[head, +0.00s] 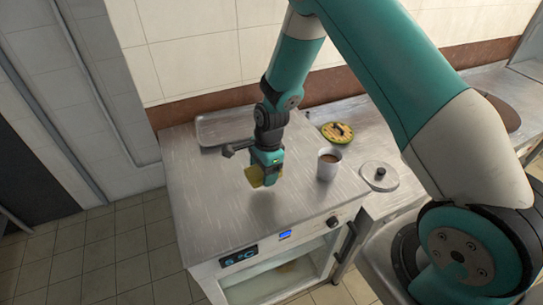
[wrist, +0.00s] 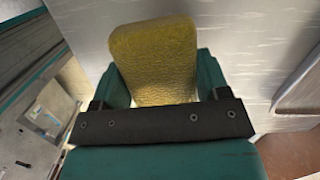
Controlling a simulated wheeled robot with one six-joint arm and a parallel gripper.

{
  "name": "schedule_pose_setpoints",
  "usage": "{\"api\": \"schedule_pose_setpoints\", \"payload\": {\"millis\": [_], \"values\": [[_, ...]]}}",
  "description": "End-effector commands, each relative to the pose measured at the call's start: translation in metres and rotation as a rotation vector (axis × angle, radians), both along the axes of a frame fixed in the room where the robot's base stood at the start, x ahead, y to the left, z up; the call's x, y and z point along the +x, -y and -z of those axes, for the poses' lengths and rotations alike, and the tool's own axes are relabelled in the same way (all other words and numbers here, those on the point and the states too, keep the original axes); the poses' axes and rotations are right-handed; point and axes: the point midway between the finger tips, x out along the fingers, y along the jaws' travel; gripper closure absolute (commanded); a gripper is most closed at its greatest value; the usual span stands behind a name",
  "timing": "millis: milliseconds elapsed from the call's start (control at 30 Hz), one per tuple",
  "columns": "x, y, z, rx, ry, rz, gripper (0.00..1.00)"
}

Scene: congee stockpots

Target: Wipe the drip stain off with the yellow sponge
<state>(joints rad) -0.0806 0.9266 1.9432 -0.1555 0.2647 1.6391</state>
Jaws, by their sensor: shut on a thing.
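The yellow sponge (head: 253,177) is held in my gripper (head: 266,168), above the steel top of the cabinet (head: 215,190). In the wrist view the sponge (wrist: 153,55) stands out between the two teal fingers of my gripper (wrist: 160,85), which are shut on its sides. The sponge appears apart from the steel, with a soft dark patch, perhaps its shadow, below it. I cannot make out a drip stain on the steel top. A faint brownish mark (head: 290,266) shows at the cabinet's glass front; I cannot tell what it is.
A white mug (head: 327,168) with brown contents stands right of my gripper. A round metal lid (head: 379,176) lies farther right, a green-yellow round item (head: 337,132) behind, and a shallow metal tray (head: 222,128) by the wall. The steel top's left and front are clear.

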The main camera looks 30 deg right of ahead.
Motion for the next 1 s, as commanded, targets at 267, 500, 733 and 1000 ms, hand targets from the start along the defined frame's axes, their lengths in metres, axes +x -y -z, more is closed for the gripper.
{"api": "schedule_pose_setpoints", "payload": {"millis": [267, 500, 733, 1000], "values": [[0.0, 0.003, -0.024, 0.0, 0.0, 0.004, 0.54], [0.0, 0.003, -0.025, 0.0, 0.0, 0.005, 0.54], [0.0, 0.003, -0.024, 0.0, 0.0, 0.005, 0.54], [0.011, 0.015, -0.029, 0.003, 0.006, 0.041, 0.54]]}}
